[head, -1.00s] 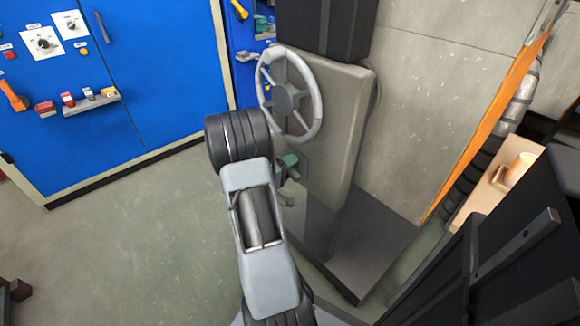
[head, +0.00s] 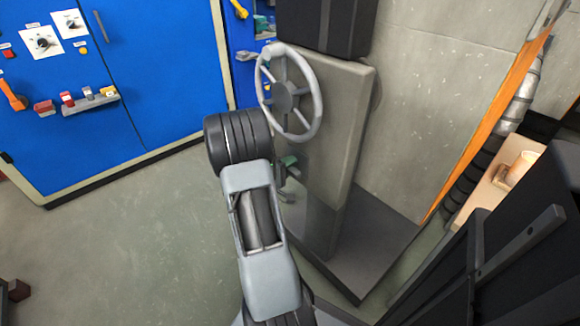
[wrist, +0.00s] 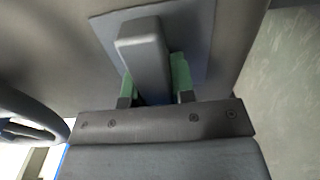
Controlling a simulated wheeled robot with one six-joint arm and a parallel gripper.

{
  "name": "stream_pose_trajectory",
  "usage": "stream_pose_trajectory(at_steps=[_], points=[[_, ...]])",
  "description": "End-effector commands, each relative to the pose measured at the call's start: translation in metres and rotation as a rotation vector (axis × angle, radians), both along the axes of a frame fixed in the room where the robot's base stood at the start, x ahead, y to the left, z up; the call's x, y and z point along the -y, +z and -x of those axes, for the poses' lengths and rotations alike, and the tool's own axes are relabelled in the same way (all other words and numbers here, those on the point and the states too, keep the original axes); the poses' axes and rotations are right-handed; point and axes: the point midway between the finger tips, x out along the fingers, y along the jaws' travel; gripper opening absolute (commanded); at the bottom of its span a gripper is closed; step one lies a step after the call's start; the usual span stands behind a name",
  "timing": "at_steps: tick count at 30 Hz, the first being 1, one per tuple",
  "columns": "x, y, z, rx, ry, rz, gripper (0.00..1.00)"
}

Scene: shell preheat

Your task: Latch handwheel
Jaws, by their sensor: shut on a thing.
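The grey handwheel (head: 318,100) with its spokes and hub is on the upper face of a beige-grey pedestal. Part of its rim also shows at the left edge of the wrist view (wrist: 30,105). My gripper (head: 287,168) is below the wheel, close to the pedestal's face and partly hidden by my arm. In the wrist view, its green-padded fingers (wrist: 155,82) are on both sides of a grey block-shaped latch lever (wrist: 143,45), shut on it. The lever stands out from a grey plate (wrist: 197,25). The lever's lower end is hidden between the fingers.
A blue cabinet (head: 160,60) with knobs and switches stands at the left. The pedestal (head: 345,130) rises from a dark base plate (head: 365,260). An orange-edged panel (head: 490,120) and a shelf (head: 490,190) are at the right.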

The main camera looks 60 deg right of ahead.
Motion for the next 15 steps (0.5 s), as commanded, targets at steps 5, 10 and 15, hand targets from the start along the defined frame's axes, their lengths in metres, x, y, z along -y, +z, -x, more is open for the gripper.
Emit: stream_pose_trajectory(at_steps=[5,10,15], points=[[-0.0003,-0.0003,0.0002,-0.007,0.000,-0.003,0.00],[-0.0003,-0.0003,0.0002,-0.006,0.000,-0.003,0.33],[-0.0002,-0.0002,0.0003,-0.006,0.000,-0.002,0.49]])
